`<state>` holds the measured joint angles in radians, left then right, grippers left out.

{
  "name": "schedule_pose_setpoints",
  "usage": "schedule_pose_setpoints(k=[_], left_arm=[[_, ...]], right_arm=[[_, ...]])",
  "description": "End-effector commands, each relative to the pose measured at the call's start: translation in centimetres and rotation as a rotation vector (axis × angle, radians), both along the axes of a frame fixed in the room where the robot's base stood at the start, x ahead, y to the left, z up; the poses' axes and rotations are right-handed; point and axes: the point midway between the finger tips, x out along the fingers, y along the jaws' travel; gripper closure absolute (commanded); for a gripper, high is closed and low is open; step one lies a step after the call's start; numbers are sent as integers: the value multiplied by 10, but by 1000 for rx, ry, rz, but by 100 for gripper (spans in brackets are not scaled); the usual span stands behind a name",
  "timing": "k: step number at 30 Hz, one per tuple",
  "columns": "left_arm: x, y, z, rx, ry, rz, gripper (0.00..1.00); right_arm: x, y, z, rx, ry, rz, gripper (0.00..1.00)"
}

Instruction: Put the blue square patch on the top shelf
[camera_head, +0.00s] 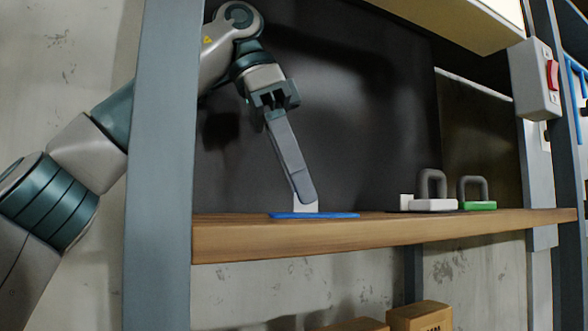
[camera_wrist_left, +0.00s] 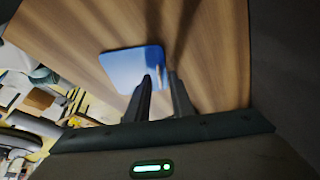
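The blue square patch (camera_head: 335,215) lies flat on the wooden shelf board, near its left end. It also shows in the left wrist view (camera_wrist_left: 125,68), on the bare wood. My left gripper (camera_head: 305,200) reaches down from the upper left with its long fingers tilted, the tips just above or at the patch. In the left wrist view the two fingers (camera_wrist_left: 162,76) stand a narrow gap apart, one over the patch's edge and one beside it. I cannot tell whether they touch it. A small white piece shows at the fingertips in the head view. My right gripper is not in view.
On the same board (camera_head: 400,229) stand a white-based piece (camera_head: 433,204) and a green-based piece (camera_head: 480,205), both with grey handles. A grey post (camera_head: 160,170) stands in front of my left arm. Boxes (camera_head: 420,317) are below; a pale panel (camera_head: 460,20) hangs above.

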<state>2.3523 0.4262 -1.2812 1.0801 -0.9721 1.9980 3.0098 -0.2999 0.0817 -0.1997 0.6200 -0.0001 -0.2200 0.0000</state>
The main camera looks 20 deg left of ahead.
Motion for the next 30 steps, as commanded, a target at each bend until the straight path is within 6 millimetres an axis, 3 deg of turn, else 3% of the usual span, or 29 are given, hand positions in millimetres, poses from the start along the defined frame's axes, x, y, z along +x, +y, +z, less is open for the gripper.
schedule_pose_setpoints(k=[8,24,30], left_arm=[[-2,3,14,0,0,2,79],[-13,32,91,1,-2,3,79],[-16,39,109,1,-1,2,79]], right_arm=[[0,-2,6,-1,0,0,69],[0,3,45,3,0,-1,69],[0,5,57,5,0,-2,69]])
